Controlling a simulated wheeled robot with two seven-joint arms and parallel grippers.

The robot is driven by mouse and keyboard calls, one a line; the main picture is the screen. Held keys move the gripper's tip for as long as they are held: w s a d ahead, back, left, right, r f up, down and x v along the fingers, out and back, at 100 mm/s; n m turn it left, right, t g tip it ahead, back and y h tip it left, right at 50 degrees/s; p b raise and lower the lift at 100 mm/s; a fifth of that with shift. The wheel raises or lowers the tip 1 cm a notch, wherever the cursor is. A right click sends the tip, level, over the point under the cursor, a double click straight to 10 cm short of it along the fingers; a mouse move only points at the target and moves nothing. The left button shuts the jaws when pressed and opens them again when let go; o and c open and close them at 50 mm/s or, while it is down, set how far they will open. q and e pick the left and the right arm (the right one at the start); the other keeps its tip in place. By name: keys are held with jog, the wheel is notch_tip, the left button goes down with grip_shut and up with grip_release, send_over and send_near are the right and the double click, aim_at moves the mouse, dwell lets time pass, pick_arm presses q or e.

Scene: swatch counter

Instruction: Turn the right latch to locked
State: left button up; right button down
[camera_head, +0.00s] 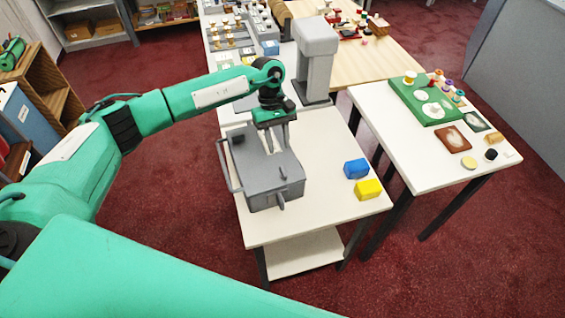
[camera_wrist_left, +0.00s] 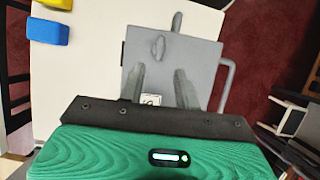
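A grey box-like unit (camera_head: 262,182) stands on the white table, with a bar handle (camera_head: 225,165) along its left side. A small grey knob (camera_head: 283,173) sits on its top face, and a grey lever (camera_head: 281,201) sticks out at its near edge. In the left wrist view the knob (camera_wrist_left: 158,46) and lever (camera_wrist_left: 177,22) lie beyond the fingertips. Neither part's lock state can be told. My left gripper (camera_head: 278,147) points down over the far part of the unit. Its two fingers (camera_wrist_left: 159,78) are apart with nothing between them. My right gripper is out of view.
A blue block (camera_head: 356,168) and a yellow block (camera_head: 368,189) lie right of the unit. A grey column-like device (camera_head: 316,65) stands behind it. A second white table (camera_head: 400,140) at right holds a green tray (camera_head: 408,91) and small items.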

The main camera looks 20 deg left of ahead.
aim_at(283, 170)
pick_arm(q)
jog(key=p+x, duration=0.3)
jog(key=x, duration=0.4)
jog(key=shift+s+d+f, duration=0.1)
jog(key=shift+s+f, duration=0.05)
jog(key=shift+s+d+f, duration=0.1)
jog(key=shift+s+f, duration=0.05)
jog(key=shift+f, duration=0.5)
grip_shut()
